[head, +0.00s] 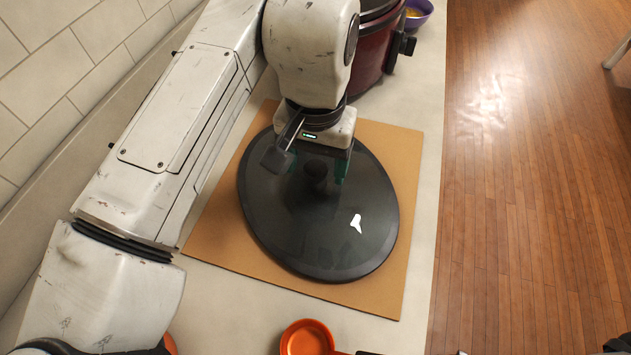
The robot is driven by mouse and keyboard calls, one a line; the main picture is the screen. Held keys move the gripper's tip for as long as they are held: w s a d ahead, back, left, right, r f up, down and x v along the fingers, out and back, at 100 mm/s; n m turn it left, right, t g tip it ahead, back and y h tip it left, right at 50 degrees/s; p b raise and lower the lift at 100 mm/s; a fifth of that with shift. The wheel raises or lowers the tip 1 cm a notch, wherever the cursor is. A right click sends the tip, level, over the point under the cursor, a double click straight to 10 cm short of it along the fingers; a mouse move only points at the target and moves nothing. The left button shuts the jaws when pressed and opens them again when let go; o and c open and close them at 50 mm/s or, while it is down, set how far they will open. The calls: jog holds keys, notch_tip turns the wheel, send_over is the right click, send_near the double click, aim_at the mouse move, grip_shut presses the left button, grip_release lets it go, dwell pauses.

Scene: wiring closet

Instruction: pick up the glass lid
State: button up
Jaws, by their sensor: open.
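The glass lid (320,235) is a large dark oval with a grey rim and a round dark knob (316,172) at its upper middle. It lies on a tan board (222,230) on the counter. My gripper (318,178) is above the lid, pointing down, with its fingers on either side of the knob. The jaws are open. The right finger shows greenish beside the knob; the left one is partly hidden. I cannot tell whether the fingers touch the knob or the glass.
A dark red pot (374,52) with a black side knob stands behind the board, with a purple bowl (418,13) beyond it. An orange bowl (307,338) is at the front. A tiled wall (65,65) runs along the left; the counter's right edge drops to a wooden floor (535,190).

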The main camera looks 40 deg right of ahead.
jog(key=shift+c, duration=0.5)
grip_shut()
dwell(0.3)
